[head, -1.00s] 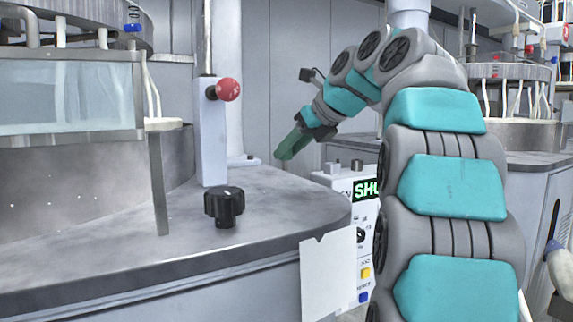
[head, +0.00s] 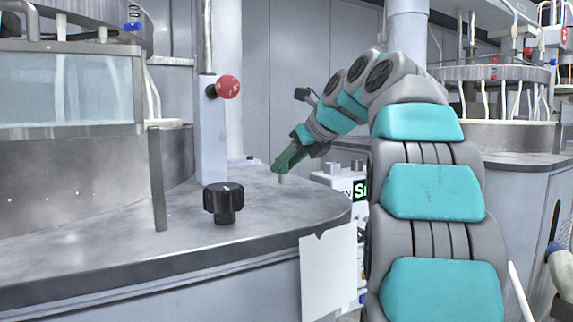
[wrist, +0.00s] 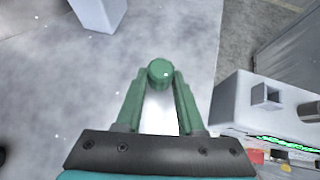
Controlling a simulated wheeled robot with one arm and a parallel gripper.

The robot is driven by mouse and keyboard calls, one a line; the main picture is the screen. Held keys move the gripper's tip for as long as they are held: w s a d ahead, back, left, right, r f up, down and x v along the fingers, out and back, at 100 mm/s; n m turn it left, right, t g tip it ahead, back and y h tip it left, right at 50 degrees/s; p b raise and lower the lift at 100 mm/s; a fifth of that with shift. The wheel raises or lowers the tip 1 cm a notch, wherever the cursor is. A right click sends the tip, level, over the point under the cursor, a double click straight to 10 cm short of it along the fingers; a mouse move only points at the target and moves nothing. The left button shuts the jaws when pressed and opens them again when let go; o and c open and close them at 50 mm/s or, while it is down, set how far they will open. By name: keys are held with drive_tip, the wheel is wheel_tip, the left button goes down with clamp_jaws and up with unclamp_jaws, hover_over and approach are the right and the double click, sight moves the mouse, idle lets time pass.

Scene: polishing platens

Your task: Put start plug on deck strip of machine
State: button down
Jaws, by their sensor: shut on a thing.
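My gripper (head: 284,166) reaches out over the right rim of the machine's grey deck (head: 270,210). In the wrist view my green fingers (wrist: 160,88) are shut on the start plug (wrist: 160,73), which shows as a round green cap at the fingertips. The deck fills the area under the gripper in the wrist view (wrist: 60,90).
A black knob (head: 223,203) and a white post with a red button (head: 228,87) stand on the deck to the left. A control box (head: 343,183) with a green display is right of the deck's edge. A white tag (head: 328,270) hangs at the front.

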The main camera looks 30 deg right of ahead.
drive_tip(key=shift+f, duration=0.1)
drive_tip(key=c, duration=0.5)
unclamp_jaws()
drive_tip(key=shift+f, duration=0.1)
drive_tip(key=shift+p+v, duration=1.2)
drive_tip(key=shift+v, duration=5)
drive_tip(key=shift+w, duration=0.15)
